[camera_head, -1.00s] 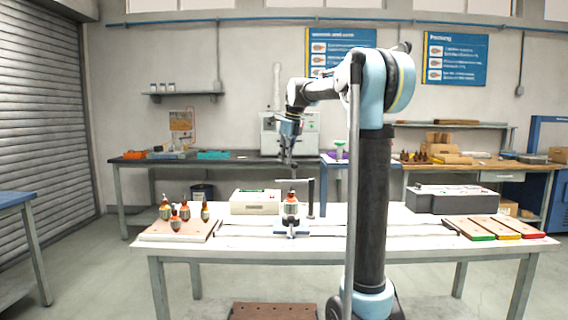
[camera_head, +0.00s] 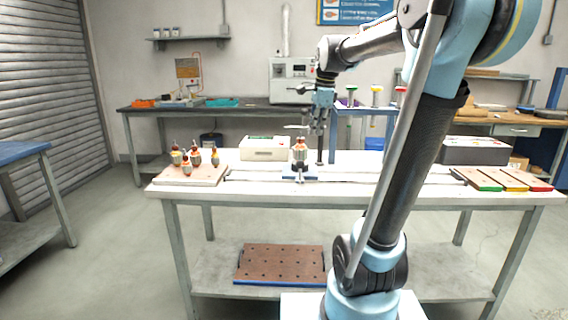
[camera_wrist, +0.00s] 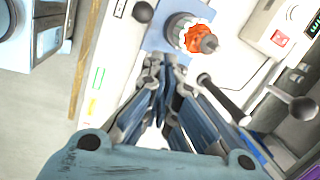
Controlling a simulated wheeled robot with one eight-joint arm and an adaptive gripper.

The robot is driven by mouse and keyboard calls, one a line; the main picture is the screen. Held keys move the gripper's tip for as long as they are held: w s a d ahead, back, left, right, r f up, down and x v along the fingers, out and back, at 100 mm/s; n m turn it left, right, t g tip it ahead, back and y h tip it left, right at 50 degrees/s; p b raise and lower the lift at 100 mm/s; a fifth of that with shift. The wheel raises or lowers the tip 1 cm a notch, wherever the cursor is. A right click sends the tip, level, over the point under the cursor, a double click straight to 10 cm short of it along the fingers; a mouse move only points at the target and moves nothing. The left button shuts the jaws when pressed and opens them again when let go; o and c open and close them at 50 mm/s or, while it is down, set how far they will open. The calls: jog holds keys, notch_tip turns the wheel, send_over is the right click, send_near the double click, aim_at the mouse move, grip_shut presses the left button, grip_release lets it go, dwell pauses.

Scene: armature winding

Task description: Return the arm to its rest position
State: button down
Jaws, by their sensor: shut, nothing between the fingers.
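My gripper (camera_head: 318,128) hangs in the air above the white workbench (camera_head: 340,190), pointing down, slightly right of the winding fixture (camera_head: 300,172). Its fingers are together and empty; they also show in the wrist view (camera_wrist: 160,82). An armature (camera_head: 300,152) with an orange-red winding stands upright in the fixture, apart from my gripper. In the wrist view the armature (camera_wrist: 195,38) is just beyond the fingertips, at upper right. My arm reaches up from the right and bends down toward the fixture.
A thin dark post (camera_head: 320,150) stands right of the fixture. A tray (camera_head: 205,177) with several armatures is at the left. A beige box (camera_head: 264,148) sits behind the fixture. A dark grey case (camera_head: 475,151) and coloured trays (camera_head: 505,180) are at the right. A perforated board (camera_head: 280,264) lies below.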

jog(key=s+d+f+n, duration=0.4)
jog(key=s+f+n, duration=0.4)
jog(key=s+f, duration=0.5)
jog(key=s+d+f+n+h, duration=0.1)
jog(key=s+d+f+n, duration=0.2)
jog(key=s+f+n, duration=0.5)
jog(key=s+f, duration=0.4)
jog(key=s, duration=0.1)
jog(key=shift+d+f, duration=0.35)
jog(key=shift+d, duration=0.05)
jog(key=shift+w+f, duration=0.2)
jog(key=shift+w, duration=0.25)
